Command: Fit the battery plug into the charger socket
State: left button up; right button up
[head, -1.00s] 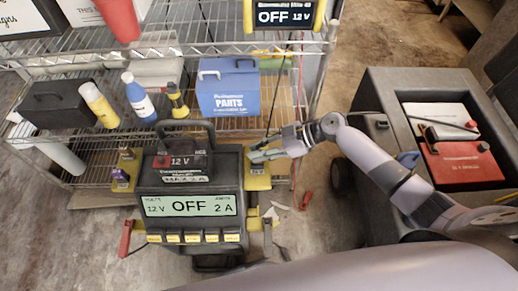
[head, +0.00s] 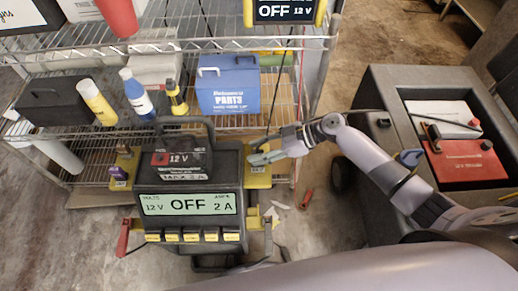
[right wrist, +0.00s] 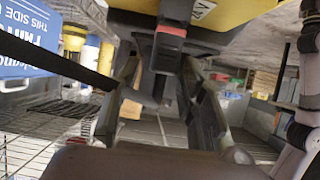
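The black and yellow charger (head: 195,238) stands in front of the shelf. Its display (head: 188,204) reads 12 V, OFF, 2 A. My right gripper (head: 262,157) is at the charger's upper right side. A black cable (right wrist: 58,60) runs to the plug. The charger's yellow underside or edge (right wrist: 225,14) and a dark part with a red piece (right wrist: 171,31) are close above the plug. The socket opening cannot be made out. My left gripper is out of view.
The wire shelf (head: 235,122) behind holds a blue parts box (head: 228,90), bottles and a black case. A dark cart (head: 376,88) with a red battery (head: 463,160) stands right. The cable spans from the cart to my gripper. A red clamp (head: 123,238) hangs left of the charger.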

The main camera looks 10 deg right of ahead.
jog(key=shift+o, duration=0.2)
jog(key=shift+d+r, duration=0.1)
jog(key=shift+d, duration=0.1)
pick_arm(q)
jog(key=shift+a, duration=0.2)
pick_arm(e)
jog(key=v, duration=0.7)
jog(key=shift+d, duration=0.2)
jog(key=shift+r, duration=0.2)
